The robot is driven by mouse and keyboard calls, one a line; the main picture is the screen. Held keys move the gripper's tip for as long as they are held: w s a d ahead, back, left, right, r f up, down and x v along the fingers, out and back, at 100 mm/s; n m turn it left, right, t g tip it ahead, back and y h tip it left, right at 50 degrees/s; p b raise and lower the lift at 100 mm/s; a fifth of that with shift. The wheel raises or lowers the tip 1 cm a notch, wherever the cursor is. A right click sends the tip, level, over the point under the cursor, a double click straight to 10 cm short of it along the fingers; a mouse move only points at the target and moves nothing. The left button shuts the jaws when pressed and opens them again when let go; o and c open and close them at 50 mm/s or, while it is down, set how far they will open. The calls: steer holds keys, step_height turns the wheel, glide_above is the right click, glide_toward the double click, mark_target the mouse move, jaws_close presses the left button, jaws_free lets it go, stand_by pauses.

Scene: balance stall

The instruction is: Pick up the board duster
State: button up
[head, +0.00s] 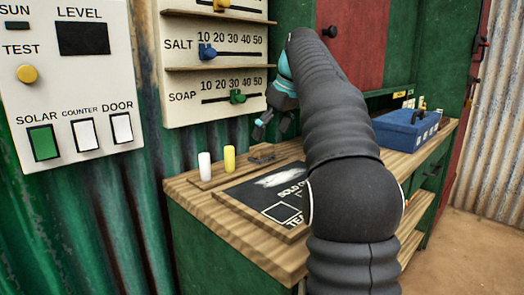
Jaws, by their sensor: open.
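A small dark, brownish block, which looks like the board duster (262,153), lies on the wooden ledge at the back of the blackboard, to the right of two chalks. It is small in view and its details are hard to make out. My gripper (270,127) is open and empty, pointing down above the block and apart from it. My arm covers the right part of the blackboard (253,191) and some of the counter.
A white chalk (204,166) and a yellow chalk (229,158) stand upright on the ledge. The slider panel (217,108) is on the wall close behind my gripper. A blue box (403,130) with a handle sits farther right on the wooden counter (238,236).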

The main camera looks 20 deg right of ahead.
mark_target(262, 145)
steer(key=shift+w+a, duration=0.3)
steer(key=shift+w, duration=0.25)
steer(key=shift+b+x, duration=0.7)
steer(key=shift+x, duration=1.85)
steer(key=c, duration=1.2)
